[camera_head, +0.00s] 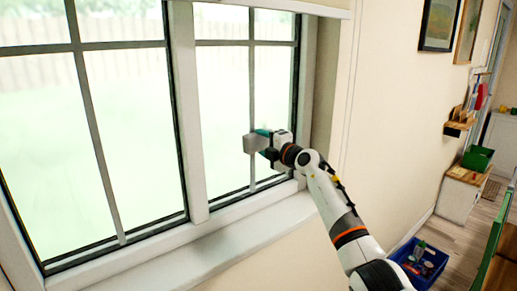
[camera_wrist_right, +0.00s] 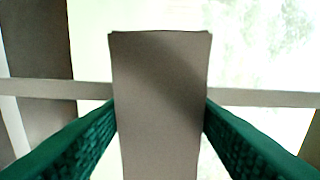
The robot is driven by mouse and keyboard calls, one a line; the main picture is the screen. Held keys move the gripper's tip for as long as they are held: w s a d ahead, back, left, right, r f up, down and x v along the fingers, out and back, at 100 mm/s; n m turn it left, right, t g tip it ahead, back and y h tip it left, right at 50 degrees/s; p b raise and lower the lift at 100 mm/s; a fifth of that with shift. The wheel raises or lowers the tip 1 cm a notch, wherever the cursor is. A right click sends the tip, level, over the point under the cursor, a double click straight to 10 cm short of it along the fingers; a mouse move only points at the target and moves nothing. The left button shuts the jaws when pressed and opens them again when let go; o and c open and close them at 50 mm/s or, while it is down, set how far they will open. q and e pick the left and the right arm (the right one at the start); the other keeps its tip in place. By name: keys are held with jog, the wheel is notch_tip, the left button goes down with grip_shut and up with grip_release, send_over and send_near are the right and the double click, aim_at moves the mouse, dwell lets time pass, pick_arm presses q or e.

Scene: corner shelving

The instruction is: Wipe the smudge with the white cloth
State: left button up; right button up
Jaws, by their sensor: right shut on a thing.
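My right gripper (camera_head: 264,138) is raised in front of the right window. Its green fingers are shut on the white cloth (camera_head: 251,144), which looks like a pale grey block at the fingertips. In the right wrist view the cloth (camera_wrist_right: 160,105) stands between the two fingers, with window glass and a bar behind it. The cloth is close to the glass and the upright window bar; I cannot tell whether it touches. I cannot make out a smudge on the panes. My left gripper is not in view.
The window frame (camera_head: 187,110) and sill (camera_head: 215,240) border the glass. A blue crate (camera_head: 425,271) with several items stands on the floor at lower right. A green box (camera_head: 478,158) sits on a small cabinet, with a small wall shelf (camera_head: 459,125) nearby.

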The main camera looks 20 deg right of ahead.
jog(key=shift+w+d+b, duration=0.2)
jog(key=shift+d+b, duration=0.05)
jog(key=shift+d, duration=0.25)
jog(key=shift+w+d+b, duration=0.2)
jog(key=shift+d, duration=0.25)
jog(key=p, duration=0.5)
jog(key=shift+a, duration=0.1)
jog(key=p, duration=0.1)
jog(key=a+p, duration=0.1)
jog(key=p, duration=0.1)
jog(key=shift+s+a+r, duration=0.1)
jog(key=shift+s+r, duration=0.05)
jog(key=shift+s, duration=0.1)
jog(key=a+p, duration=0.1)
jog(key=p, duration=0.1)
jog(key=shift+s+a+p, duration=0.3)
jog(key=shift+a+p, duration=0.05)
jog(key=shift+a, duration=0.05)
jog(key=shift+s+a, duration=0.1)
jog(key=shift+a, duration=0.15)
